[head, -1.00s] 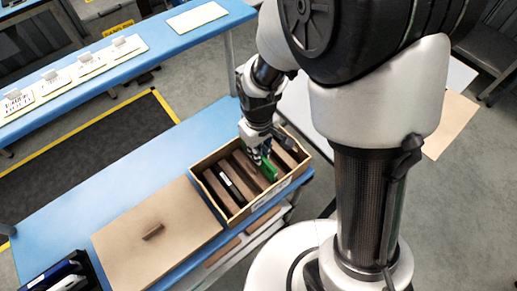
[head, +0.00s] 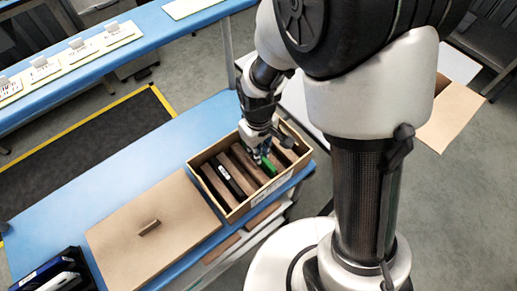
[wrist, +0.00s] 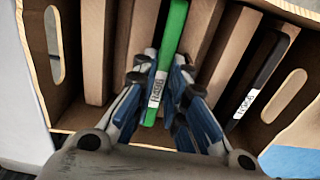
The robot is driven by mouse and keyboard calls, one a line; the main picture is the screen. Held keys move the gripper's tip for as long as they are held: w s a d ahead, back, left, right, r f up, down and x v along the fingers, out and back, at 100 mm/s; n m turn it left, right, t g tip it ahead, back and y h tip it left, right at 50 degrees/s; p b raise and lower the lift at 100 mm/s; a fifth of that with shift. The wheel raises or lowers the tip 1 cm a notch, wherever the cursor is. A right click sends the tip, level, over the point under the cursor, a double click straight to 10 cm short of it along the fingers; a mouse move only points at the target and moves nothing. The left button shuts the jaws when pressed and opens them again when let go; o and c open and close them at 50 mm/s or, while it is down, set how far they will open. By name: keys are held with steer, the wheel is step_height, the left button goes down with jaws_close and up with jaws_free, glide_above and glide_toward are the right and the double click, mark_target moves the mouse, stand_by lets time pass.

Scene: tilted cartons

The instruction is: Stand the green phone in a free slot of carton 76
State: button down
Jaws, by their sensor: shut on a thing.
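The green phone (wrist: 172,45) stands on edge between the fingers of my gripper (wrist: 165,90), which is shut on it. It bears a white label. In the head view the green phone (head: 268,168) is down among the brown dividers of the open carton (head: 236,211), its top edge still showing. My gripper (head: 262,155) is over the carton's right half. A dark phone (wrist: 257,80) with a white label stands in another slot; it also shows in the head view (head: 222,172). The phone's lower edge is hidden, and I cannot read the carton's number.
A flat cardboard lid (head: 160,240) with a small handle lies left of the carton on the blue table (head: 105,185). A black bin (head: 55,275) with dark items stands at the front left. A second blue table (head: 110,60) holds several labelled cards.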

steer(key=shift+f, duration=0.3)
stand_by(0.5)
stand_by(0.4)
steer(key=c, duration=1.5)
jaws_free()
steer(key=shift+c, duration=0.2)
steer(key=shift+r, duration=0.1)
step_height(320, 180, up, 12)
step_height(320, 180, up, 7)
steer(key=p, duration=0.6)
